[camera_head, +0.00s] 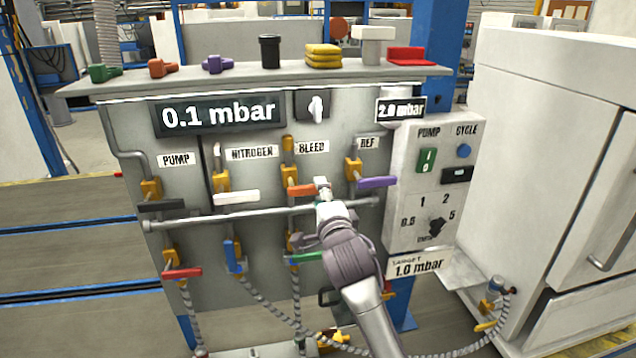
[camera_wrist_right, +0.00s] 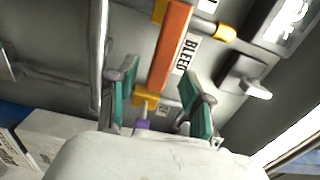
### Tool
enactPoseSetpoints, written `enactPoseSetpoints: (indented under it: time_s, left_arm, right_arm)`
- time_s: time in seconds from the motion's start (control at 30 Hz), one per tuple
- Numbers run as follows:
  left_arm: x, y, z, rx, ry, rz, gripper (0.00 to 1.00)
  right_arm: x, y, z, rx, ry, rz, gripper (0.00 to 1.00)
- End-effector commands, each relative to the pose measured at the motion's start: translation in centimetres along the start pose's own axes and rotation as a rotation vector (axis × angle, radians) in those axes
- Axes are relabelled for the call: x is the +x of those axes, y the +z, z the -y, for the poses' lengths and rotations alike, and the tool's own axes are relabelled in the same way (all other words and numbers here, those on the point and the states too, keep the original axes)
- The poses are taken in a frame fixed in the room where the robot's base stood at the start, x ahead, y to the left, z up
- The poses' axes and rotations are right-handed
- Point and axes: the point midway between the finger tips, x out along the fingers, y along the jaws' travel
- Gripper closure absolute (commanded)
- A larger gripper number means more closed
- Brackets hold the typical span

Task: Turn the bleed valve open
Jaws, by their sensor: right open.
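The bleed valve has an orange handle (camera_head: 301,190) lying level under the BLEED label (camera_head: 312,147). In the right wrist view the orange handle (camera_wrist_right: 171,45) lies ahead of the fingers, toward the top. My right gripper (camera_head: 323,187) is open, at the right end of the orange handle in the head view. Its two green-padded fingers (camera_wrist_right: 160,78) are spread with nothing held between them; whether one touches the handle I cannot tell. The purple REF handle (camera_head: 376,183) is right of the gripper. My left gripper is not in view.
A horizontal rail (camera_head: 240,214) crosses the panel just below the upper handles. A white nitrogen handle (camera_head: 237,197) is on the left. A green handle (camera_head: 306,257) lies below. The control box (camera_head: 433,185) stands to the right. The display (camera_head: 219,113) reads 0.1 mbar.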

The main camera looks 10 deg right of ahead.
Motion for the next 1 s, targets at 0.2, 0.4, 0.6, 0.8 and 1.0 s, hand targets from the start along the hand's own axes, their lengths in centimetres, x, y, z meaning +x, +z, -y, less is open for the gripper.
enactPoseSetpoints:
  time_s: [0.2,0.4,0.6,0.8,1.0]
  left_arm:
    - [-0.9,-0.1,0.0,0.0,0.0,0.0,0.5]
    - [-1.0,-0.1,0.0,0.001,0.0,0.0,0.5]
    - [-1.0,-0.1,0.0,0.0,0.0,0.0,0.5]
    - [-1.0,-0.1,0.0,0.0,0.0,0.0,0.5]
    - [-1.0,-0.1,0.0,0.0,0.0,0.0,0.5]
  right_arm:
    - [2.6,0.0,0.1,-0.003,0.0,0.0,0.5]
    - [3.3,0.0,0.0,-0.001,0.0,0.0,0.5]
    - [3.3,0.0,-0.1,-0.001,0.0,0.0,0.5]
    - [3.3,0.0,-0.1,-0.001,0.001,0.0,0.8]
    - [3.3,0.0,-0.1,0.0,0.001,0.0,1.0]
